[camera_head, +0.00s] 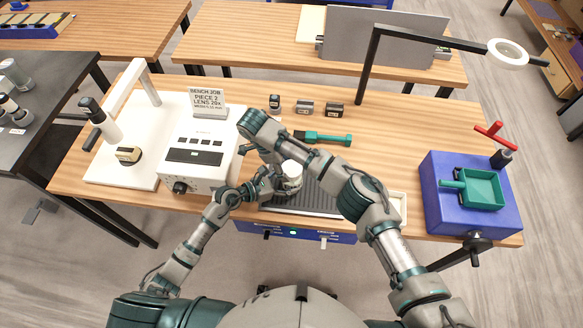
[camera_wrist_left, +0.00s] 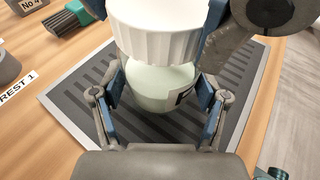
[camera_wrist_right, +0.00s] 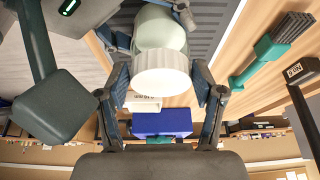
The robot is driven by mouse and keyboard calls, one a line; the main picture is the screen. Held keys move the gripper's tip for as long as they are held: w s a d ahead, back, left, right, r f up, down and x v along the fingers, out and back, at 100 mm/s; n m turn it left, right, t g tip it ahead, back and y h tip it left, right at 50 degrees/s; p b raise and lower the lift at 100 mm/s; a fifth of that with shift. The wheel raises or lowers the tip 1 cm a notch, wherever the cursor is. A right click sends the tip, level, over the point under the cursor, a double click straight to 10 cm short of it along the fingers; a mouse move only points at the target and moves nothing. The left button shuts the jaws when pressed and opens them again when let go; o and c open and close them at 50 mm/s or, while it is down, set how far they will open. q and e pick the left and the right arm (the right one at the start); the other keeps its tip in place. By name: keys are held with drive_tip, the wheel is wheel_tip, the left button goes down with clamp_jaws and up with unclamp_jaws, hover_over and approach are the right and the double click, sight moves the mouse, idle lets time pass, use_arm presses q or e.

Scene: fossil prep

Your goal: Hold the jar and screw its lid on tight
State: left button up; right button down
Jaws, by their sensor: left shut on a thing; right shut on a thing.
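The jar is pale green with a dark mark on its side; its body shows in the left wrist view (camera_wrist_left: 150,92) and the right wrist view (camera_wrist_right: 158,30). Its white ridged lid (camera_wrist_left: 155,38) sits on top, in line with the jar; how tight it is I cannot tell. The lid also shows in the right wrist view (camera_wrist_right: 161,82) and, small, in the head view (camera_head: 292,168). My left gripper (camera_wrist_left: 162,95) is shut around the jar body. My right gripper (camera_wrist_right: 161,72) is shut on the lid from above. My right arm hides part of the work area in the head view.
A dark grooved mat (camera_head: 310,203) lies under the jar. A green-handled brush (camera_head: 325,138) and small labelled blocks (camera_head: 304,107) lie behind. A white instrument (camera_head: 190,160) stands left.

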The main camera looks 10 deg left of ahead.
sight(291, 168)
drive_tip(key=shift+c, duration=0.7)
unclamp_jaws()
drive_tip(key=shift+w+f, duration=0.1)
drive_tip(key=shift+f, duration=0.05)
drive_tip(key=shift+r, duration=1.85)
